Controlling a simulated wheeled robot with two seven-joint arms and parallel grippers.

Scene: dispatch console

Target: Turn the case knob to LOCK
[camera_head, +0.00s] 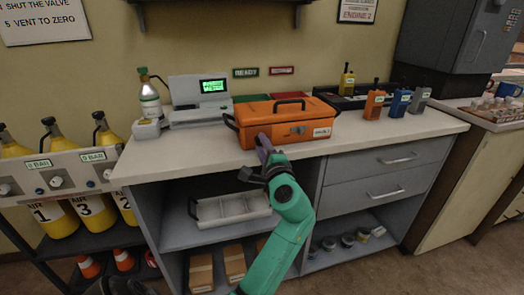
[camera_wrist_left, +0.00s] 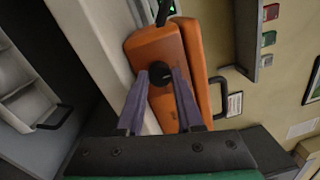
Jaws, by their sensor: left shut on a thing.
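The orange case (camera_head: 285,120) sits closed on the white counter, with a dark handle on its lid. My left gripper (camera_head: 264,143) is at the case's front face, left of its middle. In the left wrist view, the round black case knob (camera_wrist_left: 160,70) on the orange case (camera_wrist_left: 158,47) lies between the purple fingertips of the left gripper (camera_wrist_left: 162,80), which is shut on it. The knob's pointer and any LOCK mark are too small or hidden to read.
A grey console with a green screen (camera_head: 213,86) and a gas bottle (camera_head: 150,100) stand left of the case. Several handheld radios (camera_head: 400,103) stand to its right. The counter front (camera_head: 190,150) is clear left of the case. Drawers (camera_head: 387,162) and an open shelf lie below.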

